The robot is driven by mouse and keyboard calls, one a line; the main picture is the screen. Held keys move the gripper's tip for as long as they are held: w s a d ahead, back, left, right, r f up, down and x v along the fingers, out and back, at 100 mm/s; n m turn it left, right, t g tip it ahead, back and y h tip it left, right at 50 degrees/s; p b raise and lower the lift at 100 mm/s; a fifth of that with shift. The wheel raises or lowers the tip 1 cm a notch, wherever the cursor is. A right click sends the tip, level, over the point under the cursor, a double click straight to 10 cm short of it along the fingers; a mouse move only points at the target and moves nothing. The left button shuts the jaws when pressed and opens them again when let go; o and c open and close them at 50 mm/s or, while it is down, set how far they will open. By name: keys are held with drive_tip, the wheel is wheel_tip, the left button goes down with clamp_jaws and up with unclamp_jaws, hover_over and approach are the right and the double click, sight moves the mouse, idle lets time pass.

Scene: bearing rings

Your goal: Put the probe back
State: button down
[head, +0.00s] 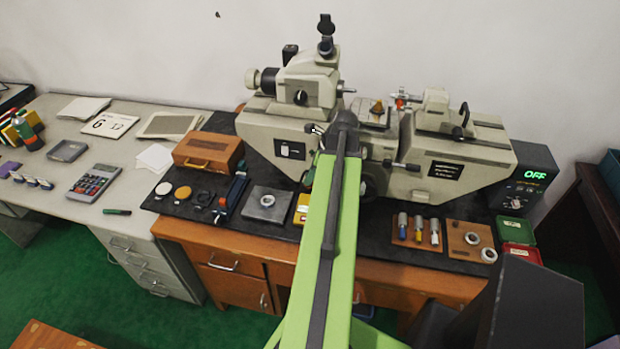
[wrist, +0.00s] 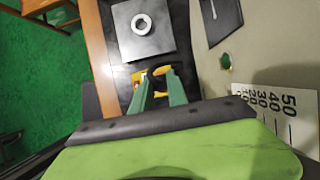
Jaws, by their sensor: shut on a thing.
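My gripper (wrist: 161,73) points down over the dark bench mat in the wrist view. Its two green fingers with dark tips are closed on a small orange-yellow thing (wrist: 160,70), which seems to be the probe; the tips hide most of it.
A grey square plate with a ring (head: 268,204) lies left of the yellow object. The big measuring machine (head: 455,160) stands behind. A wooden rack with several cylinders (head: 416,232) and a ring board (head: 470,240) are to the right. A wooden case (head: 208,151) stands left.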

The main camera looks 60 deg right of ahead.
wheel_tip(320, 180, down, 6)
drive_tip(key=b, duration=0.6)
drive_tip(key=shift+f, duration=0.25)
drive_tip(key=shift+f+b, duration=0.35)
drive_tip(key=shift+b, duration=0.05)
idle(0.9)
drive_tip(key=c, duration=1.2)
unclamp_jaws()
drive_tip(key=shift+r, duration=0.15)
wheel_tip(320, 180, up, 8)
drive_tip(key=p, duration=0.8)
drive_tip(key=shift+r+p, duration=0.2)
drive_tip(key=shift+p, duration=0.2)
drive_tip(key=shift+f, duration=0.1)
